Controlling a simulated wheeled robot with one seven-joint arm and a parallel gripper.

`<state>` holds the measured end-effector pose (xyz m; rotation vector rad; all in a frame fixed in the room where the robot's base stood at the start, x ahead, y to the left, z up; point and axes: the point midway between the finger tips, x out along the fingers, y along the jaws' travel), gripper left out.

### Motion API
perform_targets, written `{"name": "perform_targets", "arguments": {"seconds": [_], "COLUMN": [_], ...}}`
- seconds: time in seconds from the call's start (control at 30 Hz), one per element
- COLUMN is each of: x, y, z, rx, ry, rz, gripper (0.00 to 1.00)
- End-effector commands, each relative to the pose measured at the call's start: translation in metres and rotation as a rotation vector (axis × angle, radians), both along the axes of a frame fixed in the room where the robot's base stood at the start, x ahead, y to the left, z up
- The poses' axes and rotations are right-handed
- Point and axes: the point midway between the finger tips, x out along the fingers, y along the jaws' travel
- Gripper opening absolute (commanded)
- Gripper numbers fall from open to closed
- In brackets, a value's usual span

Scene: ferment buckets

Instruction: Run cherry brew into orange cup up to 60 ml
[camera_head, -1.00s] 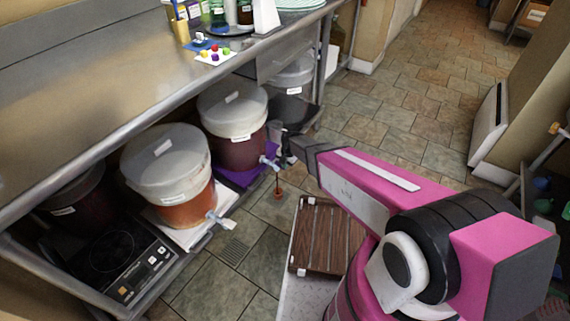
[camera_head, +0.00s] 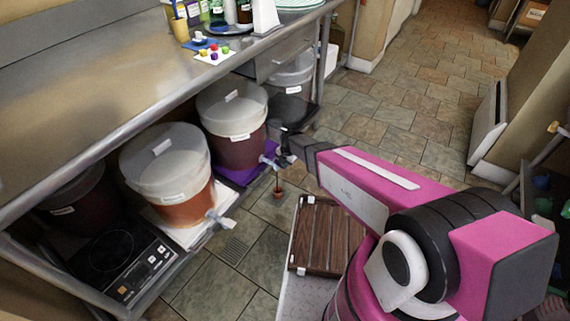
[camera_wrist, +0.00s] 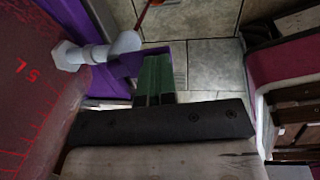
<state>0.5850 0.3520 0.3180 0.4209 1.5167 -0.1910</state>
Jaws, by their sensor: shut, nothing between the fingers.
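A lidded bucket of dark red brew (camera_head: 235,150) stands on a purple mat (camera_head: 240,176) under the counter; its label is too small to read. Its white tap (camera_head: 268,160) points out over the floor, and it also shows in the wrist view (camera_wrist: 95,52). A thin dark red strand (camera_head: 277,179) hangs below the spout, like running liquid. A small orange-brown thing (camera_head: 278,194), perhaps the orange cup, is at its lower end; its fill level cannot be read. My gripper (camera_head: 285,160) is right beside the tap. Its green fingers (camera_wrist: 154,82) are shut and empty; contact with the tap is unclear.
A hot plate (camera_head: 118,258) is at lower left. A brown slatted board (camera_head: 328,238) lies below my arm. The tiled aisle is clear.

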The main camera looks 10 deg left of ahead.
Motion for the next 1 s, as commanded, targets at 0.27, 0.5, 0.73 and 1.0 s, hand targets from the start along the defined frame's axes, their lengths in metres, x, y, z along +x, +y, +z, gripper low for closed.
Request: {"name": "perform_targets", "arguments": {"seconds": [0.27,0.5,0.73,1.0], "x": [0.001,0.001,0.0,0.0], "y": [0.0,0.0,0.0,0.0], "z": [0.0,0.0,0.008,0.016], "rx": [0.001,0.001,0.001,0.0], "ry": [-0.001,-0.001,-0.001,-0.001], "rz": [0.0,0.0,0.0,0.0], "gripper": [0.0,0.0,0.0,0.0]}}
